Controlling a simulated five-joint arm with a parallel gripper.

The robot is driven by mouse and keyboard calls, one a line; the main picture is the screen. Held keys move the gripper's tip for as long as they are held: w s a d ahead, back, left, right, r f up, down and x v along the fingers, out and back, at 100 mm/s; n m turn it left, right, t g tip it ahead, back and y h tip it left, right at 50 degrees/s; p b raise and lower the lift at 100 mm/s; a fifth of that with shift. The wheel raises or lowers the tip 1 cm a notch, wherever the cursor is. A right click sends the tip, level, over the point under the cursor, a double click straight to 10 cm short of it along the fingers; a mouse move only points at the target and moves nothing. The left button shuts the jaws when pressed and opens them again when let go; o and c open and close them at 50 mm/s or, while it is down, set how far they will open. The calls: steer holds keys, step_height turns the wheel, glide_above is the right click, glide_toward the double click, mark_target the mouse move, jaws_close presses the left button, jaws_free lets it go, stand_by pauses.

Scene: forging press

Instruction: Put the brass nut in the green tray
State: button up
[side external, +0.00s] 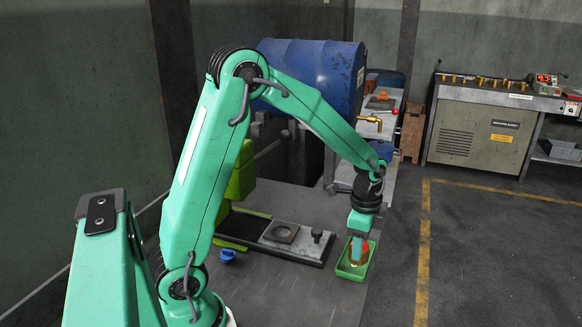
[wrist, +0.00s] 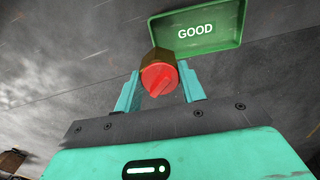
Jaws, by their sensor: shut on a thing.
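My gripper (wrist: 161,78) is shut, with its two teal fingers on either side of the brass nut (wrist: 161,55). The nut is brownish and six-sided, with a red round piece on the end toward the wrist camera. The green tray (wrist: 238,42), marked GOOD, lies beyond the nut, up and to the right in the wrist view. In the side view my gripper (side external: 357,245) points down over the green tray (side external: 343,273). The nut shows small there, partly hidden by the fingers. I cannot tell whether it touches the tray.
A blue piece (side external: 228,256) lies on the dark surface left of the tray. A grey plate with a square block (side external: 281,233) and a knob (side external: 317,236) is behind it. A blue drum (side external: 315,68) and a workbench (side external: 480,125) stand farther back.

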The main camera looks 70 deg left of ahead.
steer(key=shift+w+a+f, duration=0.35)
steer(key=shift+a+f, duration=0.15)
steer(key=shift+a, duration=0.3)
steer(key=shift+w+a+f, duration=0.3)
steer(key=shift+a+f, duration=0.2)
steer(key=shift+a, duration=0.25)
steer(key=shift+f, duration=0.1)
steer(key=shift+f, duration=1.9)
steer(key=shift+f, duration=0.1)
steer(key=o, duration=1.3)
